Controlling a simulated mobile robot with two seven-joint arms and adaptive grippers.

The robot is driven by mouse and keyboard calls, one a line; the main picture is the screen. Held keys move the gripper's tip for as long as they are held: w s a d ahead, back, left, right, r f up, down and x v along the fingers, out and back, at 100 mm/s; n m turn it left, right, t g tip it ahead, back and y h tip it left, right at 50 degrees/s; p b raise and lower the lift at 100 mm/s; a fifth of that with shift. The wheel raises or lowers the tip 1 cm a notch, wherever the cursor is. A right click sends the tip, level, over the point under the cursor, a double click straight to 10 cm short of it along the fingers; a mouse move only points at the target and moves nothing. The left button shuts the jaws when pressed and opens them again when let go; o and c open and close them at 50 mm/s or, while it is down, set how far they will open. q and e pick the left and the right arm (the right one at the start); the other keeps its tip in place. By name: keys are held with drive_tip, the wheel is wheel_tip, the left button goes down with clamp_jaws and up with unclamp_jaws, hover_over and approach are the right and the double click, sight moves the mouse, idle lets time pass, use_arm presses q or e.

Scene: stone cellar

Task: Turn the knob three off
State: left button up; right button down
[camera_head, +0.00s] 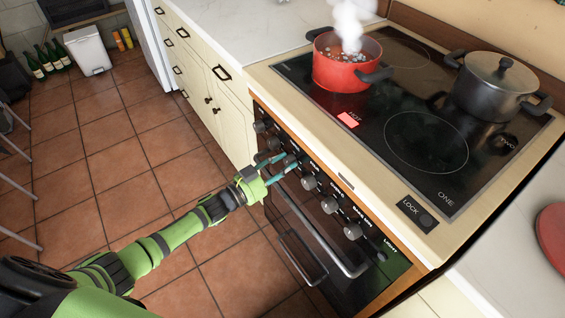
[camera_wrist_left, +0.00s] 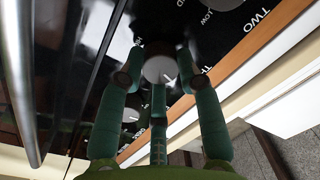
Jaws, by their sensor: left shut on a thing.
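The stove front has a slanting row of round knobs, one of which (camera_head: 308,182) shows just right of my left gripper. My left gripper (camera_head: 278,166) reaches the row from the left, with its teal fingers closed around one knob. In the left wrist view that grey knob (camera_wrist_left: 160,68) sits between the fingers of my gripper (camera_wrist_left: 158,80), with a white pointer line on its face. The label beside it is mostly hidden; the label TWO (camera_wrist_left: 260,16) is by the neighbouring knob position. My right gripper is not in view.
A red pot (camera_head: 345,68) steams on the glass cooktop (camera_head: 375,118) behind a lit HOT sign (camera_head: 348,119). A dark lidded pot (camera_head: 492,90) stands at right. An oven handle (camera_head: 325,240) runs below the knobs. Tiled floor at left is mostly clear.

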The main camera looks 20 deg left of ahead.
use_arm(q)
drive_tip(key=n, duration=0.2)
drive_tip(key=shift+w+a+r+n+p, duration=0.15)
drive_tip(key=shift+r+n+p, duration=0.05)
drive_tip(key=shift+n+p, duration=0.1)
drive_tip(key=shift+n, duration=0.3)
drive_tip(key=shift+f, duration=0.15)
drive_tip(key=o, duration=1.2)
drive_tip(key=shift+c, duration=0.2)
drive_tip(key=shift+f, duration=0.1)
drive_tip(key=shift+s, duration=0.4)
drive_tip(key=v, duration=1.1)
drive_tip(key=shift+a, duration=0.15)
